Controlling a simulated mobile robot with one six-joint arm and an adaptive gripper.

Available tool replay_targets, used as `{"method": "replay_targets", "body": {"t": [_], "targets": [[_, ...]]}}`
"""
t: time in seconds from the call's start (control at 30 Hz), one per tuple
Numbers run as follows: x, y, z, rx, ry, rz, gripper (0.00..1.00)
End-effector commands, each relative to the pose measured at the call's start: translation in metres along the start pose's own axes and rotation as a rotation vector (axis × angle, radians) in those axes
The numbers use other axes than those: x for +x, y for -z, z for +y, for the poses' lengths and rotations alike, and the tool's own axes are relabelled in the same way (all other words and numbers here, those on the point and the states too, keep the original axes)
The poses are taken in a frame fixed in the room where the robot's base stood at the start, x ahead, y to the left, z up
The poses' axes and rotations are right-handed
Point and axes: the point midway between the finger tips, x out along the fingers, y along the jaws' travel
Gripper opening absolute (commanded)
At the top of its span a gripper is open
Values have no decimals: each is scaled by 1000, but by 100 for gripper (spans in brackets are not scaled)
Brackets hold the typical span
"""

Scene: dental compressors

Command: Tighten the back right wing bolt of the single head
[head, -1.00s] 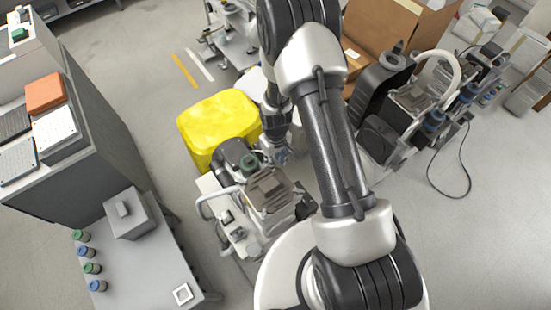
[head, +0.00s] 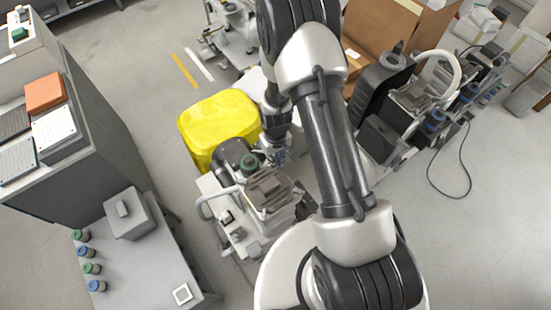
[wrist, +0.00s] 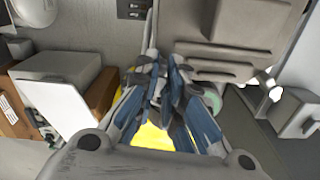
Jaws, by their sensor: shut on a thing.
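The single-head compressor (head: 272,188) stands on the floor left of my arm in the head view, a pale unit with a grey-brown head block. My gripper (head: 277,156) points down at the compressor's far right side. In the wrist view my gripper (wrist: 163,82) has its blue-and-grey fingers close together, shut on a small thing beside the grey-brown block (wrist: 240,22). By its place this is the wing bolt, but the fingertips hide nearly all of it. I cannot tell how far the bolt is turned.
A yellow bin (head: 218,125) stands close behind the compressor. A larger double-head unit (head: 415,95) and a cardboard box (head: 385,35) stand to the right. A grey table (head: 150,262) with small jars is at the front left. Floor at the lower right is clear.

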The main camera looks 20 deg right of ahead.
Motion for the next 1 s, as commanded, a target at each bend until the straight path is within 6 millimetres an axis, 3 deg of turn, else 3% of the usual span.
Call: {"method": "replay_targets", "body": {"t": [0.6, 1.0], "targets": [[0, 1, -3, 488, 0, 0, 0], [0, 1, -3, 642, 0, 0, 0]]}}
